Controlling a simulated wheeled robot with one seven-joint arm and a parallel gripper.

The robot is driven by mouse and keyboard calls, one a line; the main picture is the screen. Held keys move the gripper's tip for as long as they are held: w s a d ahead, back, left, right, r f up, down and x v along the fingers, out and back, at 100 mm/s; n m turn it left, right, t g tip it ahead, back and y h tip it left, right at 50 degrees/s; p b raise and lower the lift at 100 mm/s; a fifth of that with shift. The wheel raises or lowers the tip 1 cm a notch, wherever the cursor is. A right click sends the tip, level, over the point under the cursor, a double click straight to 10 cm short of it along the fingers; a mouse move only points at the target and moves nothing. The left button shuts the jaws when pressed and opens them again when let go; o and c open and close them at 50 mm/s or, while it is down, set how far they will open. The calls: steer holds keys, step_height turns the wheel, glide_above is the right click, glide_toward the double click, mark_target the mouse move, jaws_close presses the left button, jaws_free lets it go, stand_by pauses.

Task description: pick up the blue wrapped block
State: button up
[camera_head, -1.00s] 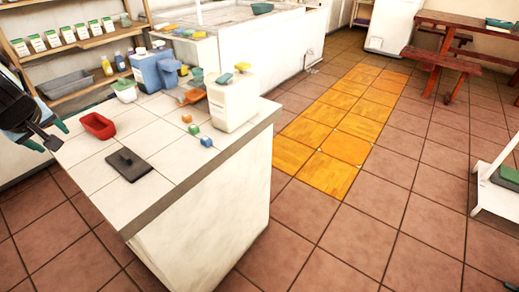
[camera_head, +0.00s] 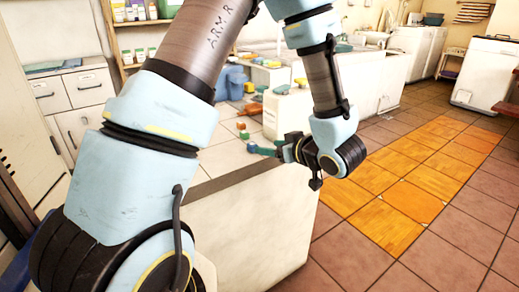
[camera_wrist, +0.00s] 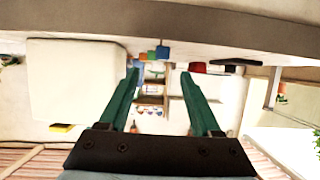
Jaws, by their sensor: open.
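The blue wrapped block (camera_head: 252,147) sits on the tiled counter near its edge, at the end of a short row with a green block (camera_head: 244,134) and an orange block (camera_head: 240,126). My gripper (camera_head: 270,151) is at the counter's edge, close to the blue block, with its fingers pointing toward it. In the wrist view, the picture is upside down. There the blue block (camera_wrist: 162,52) shows beyond and between the teal fingertips of my open, empty gripper (camera_wrist: 158,75). The green block (camera_wrist: 151,54) is beside it.
A white container (camera_wrist: 75,85) stands on the counter beside the blocks. A red tray (camera_wrist: 198,68) and a dark slab (camera_wrist: 236,63) are on the other side. My arm hides much of the counter in the head view. Tiled floor (camera_head: 400,215) right of the counter is clear.

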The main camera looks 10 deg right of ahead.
mark_target(252, 147)
steer(key=shift+f+p+x, duration=0.2)
steer(key=shift+p+x, duration=0.15)
steer(key=shift+x, duration=3.15)
steer(key=shift+s+a, duration=0.15)
jaws_close()
